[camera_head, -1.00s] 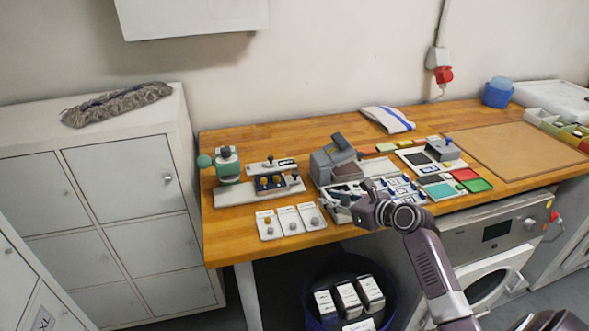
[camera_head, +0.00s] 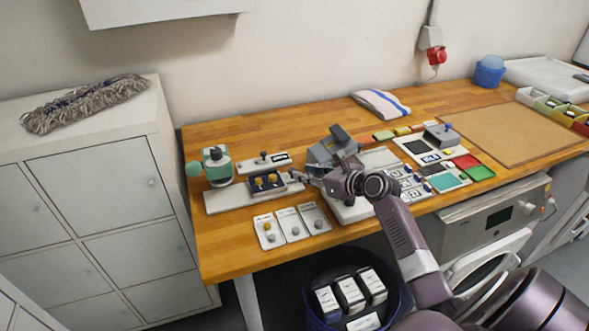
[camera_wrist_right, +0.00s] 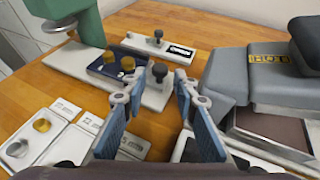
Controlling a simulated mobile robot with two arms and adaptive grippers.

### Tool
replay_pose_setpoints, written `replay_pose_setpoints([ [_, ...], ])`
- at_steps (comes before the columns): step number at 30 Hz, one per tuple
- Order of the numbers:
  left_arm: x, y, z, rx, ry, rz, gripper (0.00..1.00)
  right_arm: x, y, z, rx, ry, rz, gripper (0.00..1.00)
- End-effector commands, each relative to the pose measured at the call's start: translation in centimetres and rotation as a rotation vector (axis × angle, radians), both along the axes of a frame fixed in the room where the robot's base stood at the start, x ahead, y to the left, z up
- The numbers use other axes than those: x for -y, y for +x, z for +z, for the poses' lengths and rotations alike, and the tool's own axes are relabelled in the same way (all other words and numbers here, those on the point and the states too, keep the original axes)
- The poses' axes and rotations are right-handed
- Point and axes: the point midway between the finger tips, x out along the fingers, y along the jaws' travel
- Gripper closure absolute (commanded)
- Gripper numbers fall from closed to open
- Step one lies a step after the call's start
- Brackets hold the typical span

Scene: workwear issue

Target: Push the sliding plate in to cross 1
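The dark blue sliding plate (camera_head: 266,184) with two brass-coloured knobs sits on the long light grey base (camera_head: 226,200) of the green press (camera_head: 216,166). The plate also shows in the wrist view (camera_wrist_right: 116,68). A black ball knob (camera_wrist_right: 157,72) stands at its right end. My right gripper (camera_head: 303,177) is just right of the plate, low over the table. In the wrist view its fingers (camera_wrist_right: 160,84) are open and empty, with the black knob ahead between the tips. I cannot make out cross 1. My left gripper is not in view.
Three white cards with knobs (camera_head: 292,224) lie in front of the base. A white block with a black knob (camera_head: 263,160) lies behind it. A grey heat press (camera_head: 334,148) stands close to the right of my gripper. Bare wood lies at the table's left front.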

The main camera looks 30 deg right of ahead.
Motion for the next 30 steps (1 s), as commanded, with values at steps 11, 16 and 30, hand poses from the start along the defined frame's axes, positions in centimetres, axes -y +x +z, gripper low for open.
replay_pose_setpoints([
  [11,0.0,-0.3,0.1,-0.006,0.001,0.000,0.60,-0.7,4.4,-1.7,0.002,0.001,-0.001,0.73],
  [16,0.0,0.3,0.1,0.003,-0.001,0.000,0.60,-0.8,4.8,-2.0,0.000,-0.001,0.000,0.73],
  [30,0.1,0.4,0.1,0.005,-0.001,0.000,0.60,-0.8,4.7,-2.0,0.000,-0.001,0.000,1.00],
])
